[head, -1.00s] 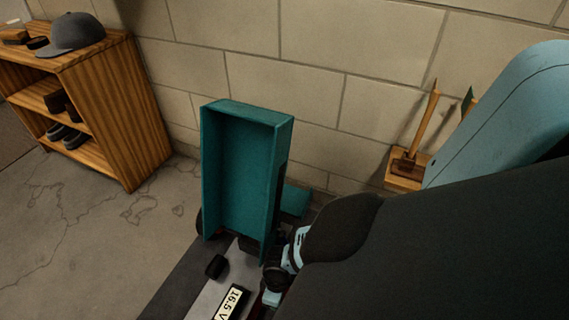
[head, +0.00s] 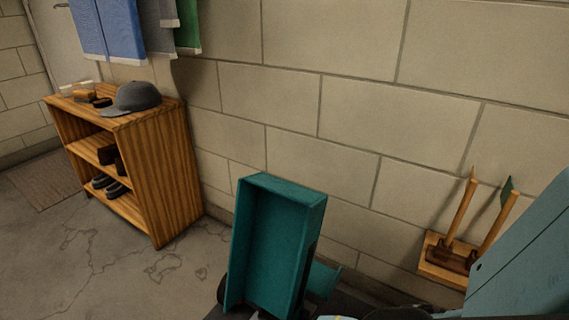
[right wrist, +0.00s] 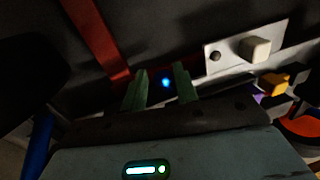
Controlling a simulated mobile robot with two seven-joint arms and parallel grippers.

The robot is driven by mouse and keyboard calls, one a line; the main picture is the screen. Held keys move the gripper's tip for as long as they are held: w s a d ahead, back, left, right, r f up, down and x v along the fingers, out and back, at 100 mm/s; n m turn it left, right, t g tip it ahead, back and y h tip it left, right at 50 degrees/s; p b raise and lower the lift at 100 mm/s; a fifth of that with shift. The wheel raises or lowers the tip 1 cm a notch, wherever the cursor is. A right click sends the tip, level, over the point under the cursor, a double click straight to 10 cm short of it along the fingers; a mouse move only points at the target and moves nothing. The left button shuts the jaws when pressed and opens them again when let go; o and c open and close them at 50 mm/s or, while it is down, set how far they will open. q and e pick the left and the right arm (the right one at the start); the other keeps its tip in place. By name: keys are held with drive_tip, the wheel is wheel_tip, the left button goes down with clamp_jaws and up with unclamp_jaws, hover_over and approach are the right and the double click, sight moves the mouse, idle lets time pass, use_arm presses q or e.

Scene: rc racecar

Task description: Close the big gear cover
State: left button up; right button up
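A teal, box-shaped lid (head: 275,245), which looks like the big gear cover, stands open and upright at the bottom middle of the head view. Its hollow side faces me, and its lower end is cut off by the frame. My right arm comes in at the lower right of the head view, with its gripper out of that picture. In the right wrist view my right gripper (right wrist: 160,72) has its two green fingers apart, with nothing seen between them but a small blue light behind. My left gripper is in neither current view.
A wooden shelf (head: 180,180) with a grey cap (head: 133,97) on top stands at the left. A small wall rack (head: 440,262) holds tools at the right. In the right wrist view, a red bar (right wrist: 95,38) and a white plate with a knob (right wrist: 225,55) are close by.

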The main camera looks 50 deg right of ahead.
drive_tip(key=shift+o, duration=1.1)
use_arm(q)
wheel_tip(320, 180, up, 9)
drive_tip(key=w+t+p, duration=0.1)
drive_tip(key=p, duration=0.7)
drive_tip(key=shift+w, duration=0.3)
use_arm(e)
drive_tip(key=s+a+r, duration=0.2)
drive_tip(key=s+a, duration=0.2)
drive_tip(key=s, duration=0.2)
drive_tip(key=s+a+r, duration=0.3)
drive_tip(key=s+a, duration=0.1)
drive_tip(key=s, duration=0.3)
drive_tip(key=shift+s+a, duration=0.25)
drive_tip(key=shift+a, duration=0.05)
use_arm(q)
drive_tip(key=shift+f, duration=0.1)
